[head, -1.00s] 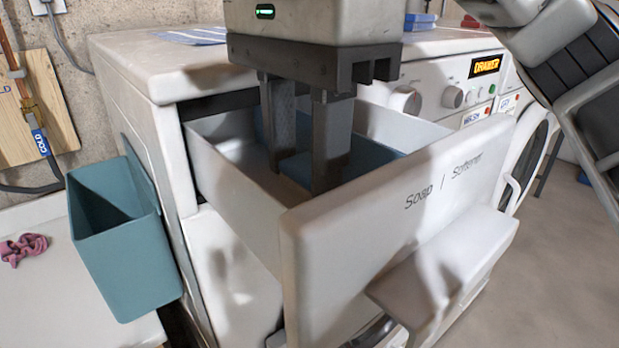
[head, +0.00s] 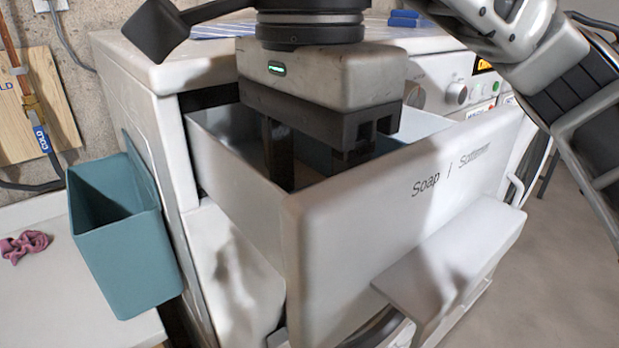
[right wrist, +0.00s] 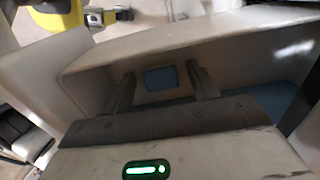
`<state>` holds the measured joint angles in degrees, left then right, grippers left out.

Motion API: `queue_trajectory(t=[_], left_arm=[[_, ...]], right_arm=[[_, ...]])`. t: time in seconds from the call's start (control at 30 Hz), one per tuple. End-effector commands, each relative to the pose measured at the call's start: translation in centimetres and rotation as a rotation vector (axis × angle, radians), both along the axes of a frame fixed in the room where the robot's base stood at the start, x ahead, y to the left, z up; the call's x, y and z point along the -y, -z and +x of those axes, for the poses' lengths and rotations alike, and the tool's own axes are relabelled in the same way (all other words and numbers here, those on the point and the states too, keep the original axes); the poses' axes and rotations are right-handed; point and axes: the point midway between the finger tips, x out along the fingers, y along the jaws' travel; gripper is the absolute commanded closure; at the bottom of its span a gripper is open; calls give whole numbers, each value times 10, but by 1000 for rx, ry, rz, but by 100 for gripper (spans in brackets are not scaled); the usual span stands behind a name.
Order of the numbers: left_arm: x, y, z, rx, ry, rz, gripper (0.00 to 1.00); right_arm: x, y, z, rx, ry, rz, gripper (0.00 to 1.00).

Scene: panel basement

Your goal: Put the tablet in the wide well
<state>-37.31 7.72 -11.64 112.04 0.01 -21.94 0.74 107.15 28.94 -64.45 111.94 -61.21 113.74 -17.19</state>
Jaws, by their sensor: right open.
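The open drawer (head: 250,215), marked Soap / Softener, sticks out of the white washer. Its wide well (right wrist: 230,62) has pale walls; a blue part (right wrist: 275,95) shows to its right. My right gripper (head: 312,170) reaches down into the drawer, its fingertips hidden behind the front panel in the head view. In the right wrist view my right gripper (right wrist: 161,72) is open, its fingers apart. A small blue tablet (right wrist: 160,78) shows between and beyond them, inside the well; I cannot tell whether it touches a finger. My left gripper is out of view.
The drawer's tall front panel (head: 400,210) stands close to my right gripper. A teal bin (head: 125,240) hangs on the washer's left side. A pink cloth (head: 25,245) lies on the white surface at left. Blue items (head: 408,19) sit on the machine top.

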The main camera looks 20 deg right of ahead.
Motion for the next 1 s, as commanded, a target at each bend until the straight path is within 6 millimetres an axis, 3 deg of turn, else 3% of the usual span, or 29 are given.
queue_trajectory(t=[0.33,0.6,0.8,1.0], left_arm=[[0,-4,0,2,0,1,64],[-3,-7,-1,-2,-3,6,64],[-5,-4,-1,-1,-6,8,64],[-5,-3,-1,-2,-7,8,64]], right_arm=[[0,-12,0,3,1,1,41],[0,-70,0,7,4,1,41],[0,-102,0,4,2,-3,41],[0,-120,0,1,0,-3,41]])
